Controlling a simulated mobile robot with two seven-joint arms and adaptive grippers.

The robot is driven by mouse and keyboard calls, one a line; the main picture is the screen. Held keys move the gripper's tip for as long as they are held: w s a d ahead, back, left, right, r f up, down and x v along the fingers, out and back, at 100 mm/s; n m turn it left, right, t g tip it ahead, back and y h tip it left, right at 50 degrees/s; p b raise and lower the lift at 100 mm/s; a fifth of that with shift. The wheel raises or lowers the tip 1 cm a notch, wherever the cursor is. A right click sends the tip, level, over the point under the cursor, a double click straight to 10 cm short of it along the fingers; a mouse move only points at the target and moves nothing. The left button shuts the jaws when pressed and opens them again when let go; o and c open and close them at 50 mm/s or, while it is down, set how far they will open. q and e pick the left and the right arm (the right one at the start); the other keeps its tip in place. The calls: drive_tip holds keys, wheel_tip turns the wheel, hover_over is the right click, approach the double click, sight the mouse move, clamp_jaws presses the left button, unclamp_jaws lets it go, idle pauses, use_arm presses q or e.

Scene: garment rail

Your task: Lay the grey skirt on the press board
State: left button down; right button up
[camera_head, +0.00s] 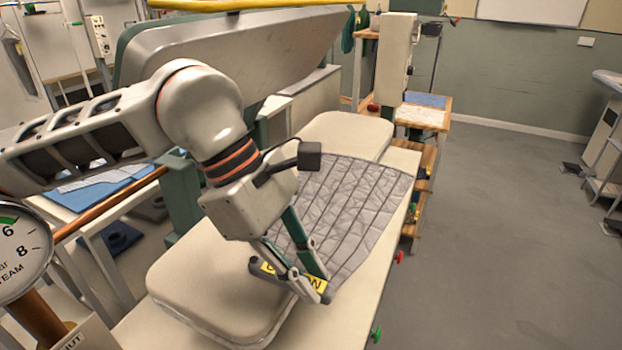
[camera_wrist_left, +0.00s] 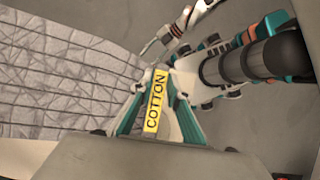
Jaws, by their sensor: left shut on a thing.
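The grey quilted skirt (camera_head: 350,210) spreads across the middle of the padded press board (camera_head: 205,275) and reaches past the board's right edge. Its narrow end is at my left gripper (camera_head: 316,293), which is shut on it beside a yellow label. In the left wrist view the skirt (camera_wrist_left: 60,85) fans out to the left, and the label reads COTTON between the fingers (camera_wrist_left: 158,90). I cannot tell whether the held end touches the board. In that view, parts of my other arm appear at the upper right. Its jaw state is unclear.
A large grey press head (camera_head: 230,55) is raised behind the board. A steam gauge (camera_head: 18,250) stands at the lower left. A side table with blue cloth (camera_head: 100,187) is at the left. Wooden shelves (camera_head: 425,180) stand beyond the board. Open floor (camera_head: 500,230) lies to the right.

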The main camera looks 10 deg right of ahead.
use_arm(q)
wheel_tip(320, 180, down, 7)
drive_tip(key=b, duration=0.4)
drive_tip(key=shift+g, duration=0.3)
drive_tip(key=w+a, duration=0.3)
drive_tip(key=a, duration=0.2)
drive_tip(key=w+a+p, duration=0.1)
drive_tip(key=w+a, duration=0.3)
drive_tip(key=w+a+p, duration=0.1)
drive_tip(key=w+a, duration=0.2)
drive_tip(key=a, duration=0.2)
drive_tip(key=shift+w+a+r, duration=0.25)
drive_tip(key=shift+w+a, duration=0.1)
drive_tip(key=shift+f, duration=1.75)
use_arm(e)
drive_tip(key=f, duration=0.2)
drive_tip(key=s+f, duration=0.1)
drive_tip(key=f, duration=0.1)
drive_tip(key=shift+a, duration=0.15)
use_arm(q)
drive_tip(key=shift+f, duration=0.1)
drive_tip(key=c, duration=1.9)
unclamp_jaws()
